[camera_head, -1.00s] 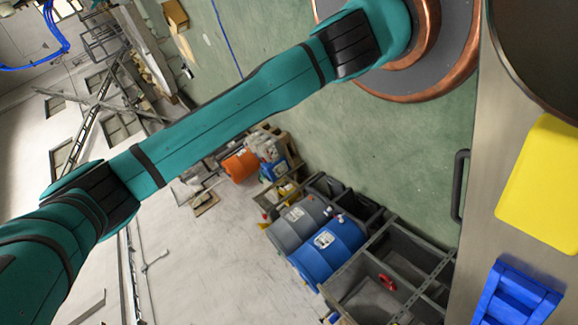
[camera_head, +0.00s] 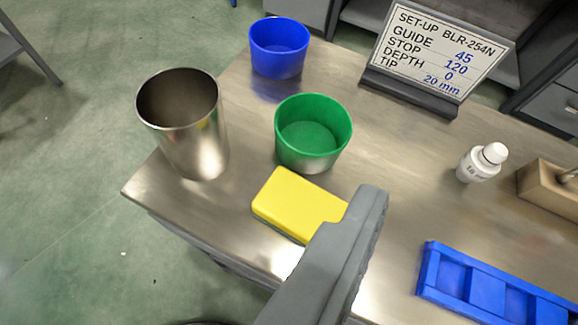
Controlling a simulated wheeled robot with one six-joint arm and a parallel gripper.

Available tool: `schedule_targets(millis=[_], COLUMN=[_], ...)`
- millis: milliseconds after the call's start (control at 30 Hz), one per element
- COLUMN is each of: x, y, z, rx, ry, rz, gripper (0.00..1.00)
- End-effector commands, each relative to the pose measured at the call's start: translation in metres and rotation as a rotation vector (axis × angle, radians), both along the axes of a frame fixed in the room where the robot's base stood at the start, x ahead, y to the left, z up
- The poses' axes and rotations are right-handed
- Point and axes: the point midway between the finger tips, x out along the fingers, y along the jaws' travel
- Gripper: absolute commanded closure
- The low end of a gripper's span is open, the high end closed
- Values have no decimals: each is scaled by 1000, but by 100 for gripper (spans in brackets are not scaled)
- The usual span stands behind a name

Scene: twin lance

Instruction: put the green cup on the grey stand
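The green cup (camera_head: 312,132) stands upright and looks empty on the metal table, near the middle of the view. My gripper (camera_head: 370,205) reaches in from the bottom as one grey shape. Its tip is below and right of the cup, apart from it in the picture, and overlaps the right end of a yellow block. I cannot make out two separate fingers or any gap between them. I cannot pick out the grey stand for certain; a dark grey base (camera_head: 408,92) carries a lettered sign at the back.
A tall metal bin (camera_head: 196,140) stands close left of the cup, a blue cup (camera_head: 279,50) behind it. The yellow block (camera_head: 292,207) lies in front. A white bottle (camera_head: 480,163), wooden block (camera_head: 548,190) and blue rack (camera_head: 490,290) are right. Bare table lies between cup and bottle.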

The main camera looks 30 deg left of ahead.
Motion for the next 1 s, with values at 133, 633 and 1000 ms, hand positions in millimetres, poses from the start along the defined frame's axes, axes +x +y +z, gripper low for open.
schedule_targets(millis=[133,633,1000], x=[-33,-71,-71], y=[-22,-43,-42], z=[11,21,21], rx=[175,380,377], ry=[-156,-342,-340], rz=[-93,-174,-173], gripper=[11,11,11])
